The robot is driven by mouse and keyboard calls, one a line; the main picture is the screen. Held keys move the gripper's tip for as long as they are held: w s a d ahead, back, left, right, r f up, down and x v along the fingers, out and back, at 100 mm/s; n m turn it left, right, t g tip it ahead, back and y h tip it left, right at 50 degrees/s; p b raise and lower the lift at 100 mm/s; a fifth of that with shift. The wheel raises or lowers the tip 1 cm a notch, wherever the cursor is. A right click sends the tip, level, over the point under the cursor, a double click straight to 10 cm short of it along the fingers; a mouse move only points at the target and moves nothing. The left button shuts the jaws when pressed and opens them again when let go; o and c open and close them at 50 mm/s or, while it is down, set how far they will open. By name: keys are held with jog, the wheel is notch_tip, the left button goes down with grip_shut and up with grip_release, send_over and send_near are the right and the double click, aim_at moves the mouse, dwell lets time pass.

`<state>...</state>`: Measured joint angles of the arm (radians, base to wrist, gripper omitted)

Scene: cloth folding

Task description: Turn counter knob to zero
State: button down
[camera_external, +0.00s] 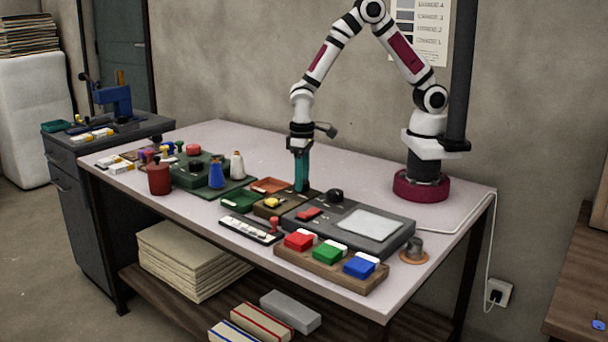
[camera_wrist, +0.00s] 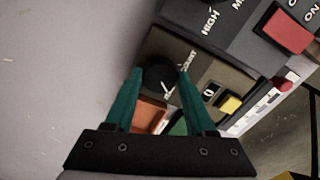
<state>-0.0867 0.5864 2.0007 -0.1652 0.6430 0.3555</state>
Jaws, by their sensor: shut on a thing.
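The counter is a small brown box (camera_external: 270,208) on the table, with a yellow button (camera_external: 272,202) on top. In the wrist view its brown top (camera_wrist: 195,62) bears a partly covered label ending in "COUNT", a small white display (camera_wrist: 209,92) and the yellow button (camera_wrist: 229,104). Its round black knob (camera_wrist: 158,77) has a white mark at its lower edge. My gripper (camera_wrist: 162,72) has its two teal fingers on either side of the knob, shut on it. In the external view my gripper (camera_external: 302,187) points straight down at the box's back end and hides the knob.
A dark console (camera_external: 378,241) with a black knob (camera_external: 335,196) and red switch (camera_external: 308,214) stands right beside the counter. Orange (camera_external: 269,186) and green (camera_external: 240,202) trays adjoin its left. A wooden block with coloured buttons (camera_external: 326,253) is in front. Table behind is clear.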

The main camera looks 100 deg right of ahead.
jog(key=shift+m, duration=0.8)
jog(key=shift+c, duration=1.2)
grip_release()
notch_tip(320, 180, up, 16)
jog(key=shift+f, duration=0.1)
